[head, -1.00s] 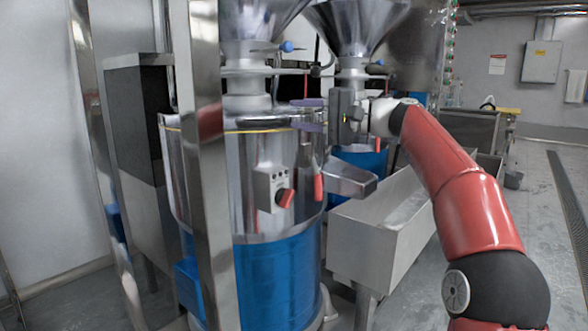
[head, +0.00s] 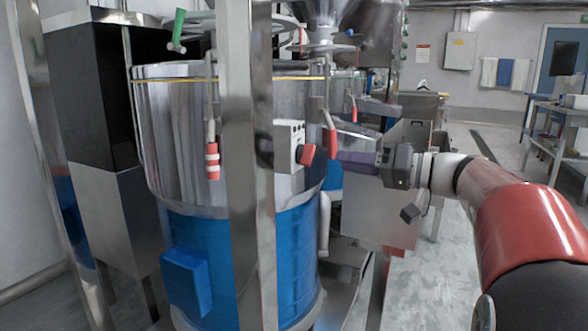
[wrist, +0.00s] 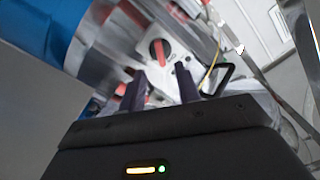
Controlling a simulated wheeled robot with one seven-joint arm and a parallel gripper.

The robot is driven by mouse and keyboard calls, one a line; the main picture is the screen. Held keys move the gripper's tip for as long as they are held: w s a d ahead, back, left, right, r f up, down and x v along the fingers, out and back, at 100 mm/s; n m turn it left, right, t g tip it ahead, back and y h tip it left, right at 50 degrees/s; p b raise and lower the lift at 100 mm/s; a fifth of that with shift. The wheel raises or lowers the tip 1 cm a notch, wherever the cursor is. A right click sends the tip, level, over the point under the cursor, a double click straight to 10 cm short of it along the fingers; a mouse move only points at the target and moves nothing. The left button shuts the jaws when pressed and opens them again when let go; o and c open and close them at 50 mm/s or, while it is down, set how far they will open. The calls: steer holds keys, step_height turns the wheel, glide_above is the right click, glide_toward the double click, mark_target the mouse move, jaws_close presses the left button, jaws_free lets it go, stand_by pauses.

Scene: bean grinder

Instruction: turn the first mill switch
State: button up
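The mill's switch is a red knob (head: 306,154) on a pale switch box (head: 289,140) on the side of the mill's steel drum (head: 180,130). In the wrist view the knob (wrist: 158,52) is red and black and faces me, on the white box face (wrist: 183,57). My gripper (head: 338,160) points left at the knob from its right side, at about its height. In the wrist view its two dark fingers (wrist: 160,86) are apart, with the knob ahead between their tips and a gap before it. Nothing is held.
A steel post (head: 248,190) stands close in front of the drum. A red-handled lever (head: 212,160) hangs left of it, and another red handle (head: 330,140) hangs near my fingers. A second mill and a steel trough (head: 375,215) lie behind my gripper. Open floor lies to the right.

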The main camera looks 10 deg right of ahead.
mark_target(306, 155)
steer(key=x, duration=0.7)
steer(key=shift+w, duration=0.2)
steer(key=shift+a, duration=0.1)
jaws_close()
